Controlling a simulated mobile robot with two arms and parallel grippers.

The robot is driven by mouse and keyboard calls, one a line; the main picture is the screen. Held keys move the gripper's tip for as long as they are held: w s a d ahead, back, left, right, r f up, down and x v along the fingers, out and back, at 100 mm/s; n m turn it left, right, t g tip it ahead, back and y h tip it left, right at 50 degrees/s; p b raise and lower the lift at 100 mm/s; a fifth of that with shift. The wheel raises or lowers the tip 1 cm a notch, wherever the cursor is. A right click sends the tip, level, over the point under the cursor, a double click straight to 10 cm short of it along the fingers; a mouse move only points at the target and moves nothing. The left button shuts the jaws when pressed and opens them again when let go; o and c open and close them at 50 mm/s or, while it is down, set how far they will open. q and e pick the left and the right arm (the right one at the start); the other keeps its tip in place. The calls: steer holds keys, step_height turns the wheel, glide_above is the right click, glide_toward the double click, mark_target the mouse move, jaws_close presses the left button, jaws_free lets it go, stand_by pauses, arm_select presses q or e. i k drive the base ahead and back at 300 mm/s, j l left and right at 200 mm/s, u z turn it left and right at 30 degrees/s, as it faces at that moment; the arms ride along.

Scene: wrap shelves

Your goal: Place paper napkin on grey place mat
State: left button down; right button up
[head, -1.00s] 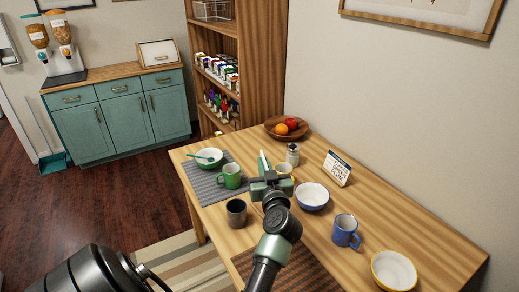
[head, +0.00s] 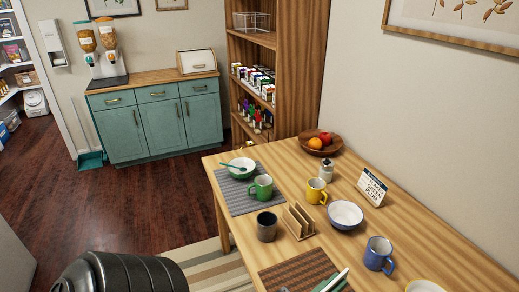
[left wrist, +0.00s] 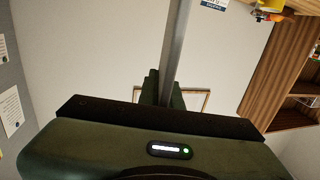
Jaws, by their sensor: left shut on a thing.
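The grey place mat (head: 236,203) lies at the table's far left corner, with a bowl (head: 242,168) and a green mug (head: 263,187) on it. My left gripper (head: 333,283) is at the bottom edge of the head view, partly cut off, over the brown place mat. It is shut on a thin white paper napkin (head: 339,278). In the left wrist view, the napkin (left wrist: 178,45) appears as a narrow grey strip rising from the fingers. My right gripper is out of view.
A wooden napkin holder (head: 298,221) stands between a dark cup (head: 267,226) and a white bowl (head: 345,214). A yellow mug (head: 316,191), shaker (head: 326,170) and blue mug (head: 378,254) stand nearby. The brown mat (head: 293,272) is at the near edge.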

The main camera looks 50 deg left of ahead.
mark_target(241, 199)
steer(key=k+j+z, duration=0.15)
steer(key=j, duration=0.35)
steer(key=k+j+z, duration=0.1)
steer(key=j, duration=0.4)
steer(key=k+j+z, duration=0.15)
steer(key=j, duration=0.35)
steer(key=k+j+z, duration=0.15)
steer(key=j, duration=0.3)
steer(key=k+j+z, duration=0.15)
steer(key=j, duration=0.3)
steer(key=k+j+z, duration=0.1)
steer(key=k+j, duration=0.15)
steer(key=j, duration=0.2)
steer(key=k+j+z, duration=0.15)
steer(key=j, duration=0.25)
steer(key=k, duration=0.1)
